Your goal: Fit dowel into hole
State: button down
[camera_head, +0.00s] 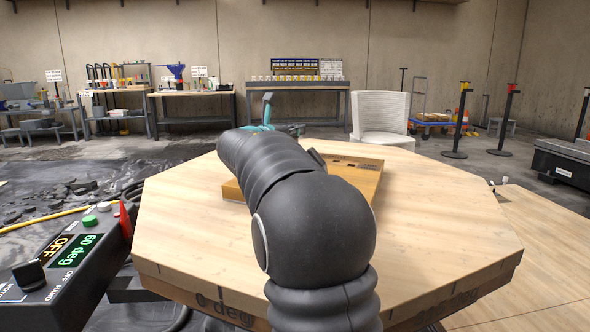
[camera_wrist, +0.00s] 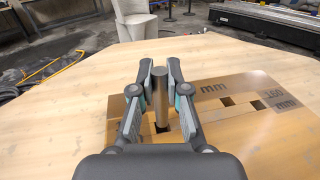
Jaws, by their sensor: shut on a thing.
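The dowel's lower end is at or just above a wooden board (camera_wrist: 255,130) with several dark square holes and "mm" markings. I cannot tell whether the dowel's tip is in a hole. In the head view my arm hides most of the gripper and the dowel; the board (camera_head: 362,176) shows behind it.
The board lies on an octagonal wooden table (camera_head: 180,215) with free room around it. A control box (camera_head: 65,255) with a "60 deg" display stands at the left. A white chair (camera_head: 380,118) and workbenches (camera_head: 297,88) are beyond the table.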

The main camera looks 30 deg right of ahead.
jog(key=shift+f+b, duration=1.25)
jog(key=shift+f, duration=0.5)
jog(key=shift+r+p, duration=1.75)
jog(key=shift+r, duration=0.05)
jog(key=shift+f+b, duration=1.1)
jog(key=shift+f, duration=0.65)
jog(key=shift+r, duration=0.1)
jog(key=shift+r+p, duration=1.6)
jog(key=shift+r, duration=0.05)
jog(key=shift+f, duration=0.25)
dwell(0.4)
jog(key=shift+f+b, duration=0.35)
